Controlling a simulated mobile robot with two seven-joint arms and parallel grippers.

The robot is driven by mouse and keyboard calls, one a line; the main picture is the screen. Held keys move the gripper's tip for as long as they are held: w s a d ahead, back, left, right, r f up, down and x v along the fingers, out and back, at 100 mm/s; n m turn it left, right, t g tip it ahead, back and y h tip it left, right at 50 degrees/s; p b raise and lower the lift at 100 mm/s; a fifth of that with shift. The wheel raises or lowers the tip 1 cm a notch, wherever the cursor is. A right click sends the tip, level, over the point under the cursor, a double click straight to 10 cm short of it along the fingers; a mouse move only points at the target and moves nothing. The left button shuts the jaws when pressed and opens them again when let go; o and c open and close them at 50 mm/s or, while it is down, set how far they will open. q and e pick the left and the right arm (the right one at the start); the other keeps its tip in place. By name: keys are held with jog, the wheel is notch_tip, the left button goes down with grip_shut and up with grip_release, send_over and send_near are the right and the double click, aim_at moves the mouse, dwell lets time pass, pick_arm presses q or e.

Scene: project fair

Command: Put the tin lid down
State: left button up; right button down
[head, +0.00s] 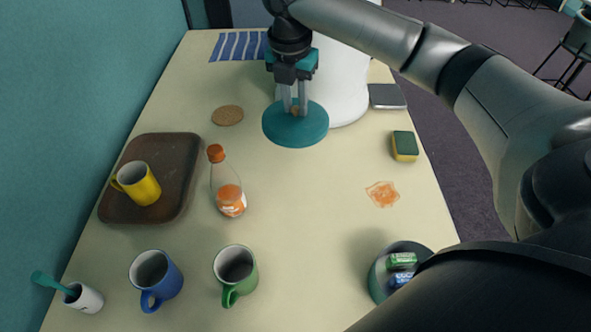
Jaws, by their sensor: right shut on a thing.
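The tin lid (283,130) is a round teal disc with a small tan knob, at the upper middle of the table in the head view. My right gripper (296,109) points down and is shut on the lid's knob. The lid looks level; I cannot tell whether its underside touches the table. The open round tin (376,283) stands at the lower right, partly hidden by my arm, with a green and a blue packet inside. My left gripper is not in view.
The table (315,195) is clear between the lid and the orange-capped bottle (217,180). A cork coaster (227,115) lies left of the lid, a sponge (404,146) and an orange stain (382,194) right. Mugs (234,266) and a brown tray (175,190) occupy the left and front.

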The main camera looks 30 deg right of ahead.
notch_tip(320, 180, down, 19)
jog(key=shift+f+b, duration=0.1)
jog(key=shift+b, duration=1)
jog(key=shift+f, duration=0.1)
jog(key=c, duration=0.7)
grip_release()
jog(key=r, duration=0.4)
jog(key=a+r+p, duration=0.1)
jog(key=r, duration=0.3)
jog(key=s+r, duration=0.1)
jog(key=r, duration=0.3)
jog(key=shift+s+a+r+p, duration=0.15)
jog(key=shift+a+p, duration=0.1)
jog(key=shift+p, duration=0.15)
